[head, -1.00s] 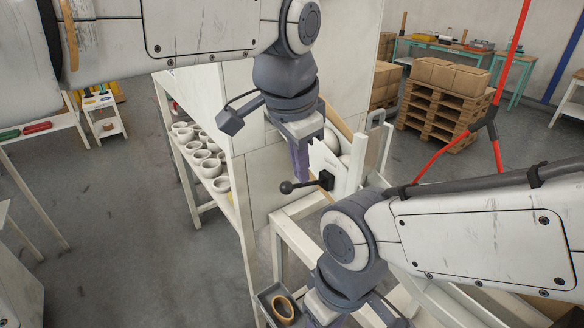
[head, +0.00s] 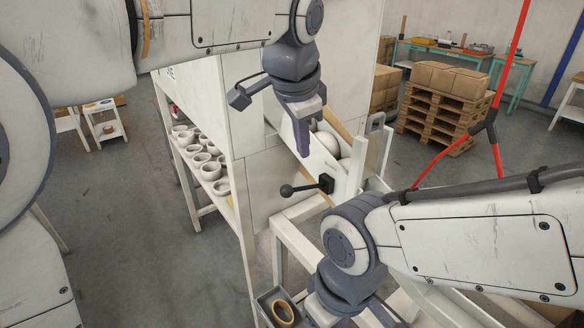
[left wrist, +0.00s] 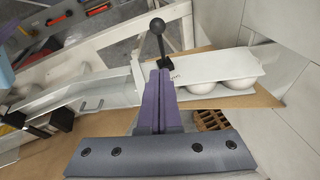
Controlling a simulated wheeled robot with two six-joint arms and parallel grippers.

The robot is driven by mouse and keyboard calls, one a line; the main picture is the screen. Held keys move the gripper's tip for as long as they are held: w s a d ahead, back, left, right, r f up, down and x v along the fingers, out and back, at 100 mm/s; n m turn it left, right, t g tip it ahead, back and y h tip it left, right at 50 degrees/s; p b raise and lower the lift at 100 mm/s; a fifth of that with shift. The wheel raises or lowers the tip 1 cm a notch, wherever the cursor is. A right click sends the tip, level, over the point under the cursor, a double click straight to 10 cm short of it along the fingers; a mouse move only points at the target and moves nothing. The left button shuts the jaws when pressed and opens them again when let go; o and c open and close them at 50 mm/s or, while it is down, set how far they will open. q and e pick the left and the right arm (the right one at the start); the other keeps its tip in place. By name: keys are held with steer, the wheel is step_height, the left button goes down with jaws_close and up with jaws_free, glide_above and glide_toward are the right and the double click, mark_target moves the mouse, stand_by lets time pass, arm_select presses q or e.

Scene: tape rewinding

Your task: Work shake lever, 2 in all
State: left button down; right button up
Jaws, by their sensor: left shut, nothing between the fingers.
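The shake lever has a black ball knob (head: 287,190) on a short rod, fixed to a black block (head: 325,184) on a white panel. The rod points left in the head view. My left gripper (head: 303,153) is shut and empty, fingers down, a little above the lever and apart from it. In the left wrist view the shut purple fingers (left wrist: 160,75) point toward the lever's block, and the knob (left wrist: 157,26) stands beyond them.
White round balls (head: 328,143) lie in a chute behind the lever. A shelf at left holds several white cups (head: 208,168). A small grey tray (head: 268,300) with a tan ring (head: 284,313) sits at the bottom. A white frame (head: 290,222) stands below the lever.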

arm_select(q)
glide_above(295, 189)
steer(key=s+d, duration=0.2)
step_height(295, 189, down, 5)
steer(key=shift+w+a+f+p, duration=0.1)
steer(key=shift+a+f+p, duration=0.25)
steer(key=shift+a+f, duration=0.4)
steer(key=shift+a+f+p, duration=0.35)
steer(key=shift+a+f, duration=0.2)
steer(key=shift+f, duration=0.35)
arm_select(e)
steer(key=shift+r, duration=0.75)
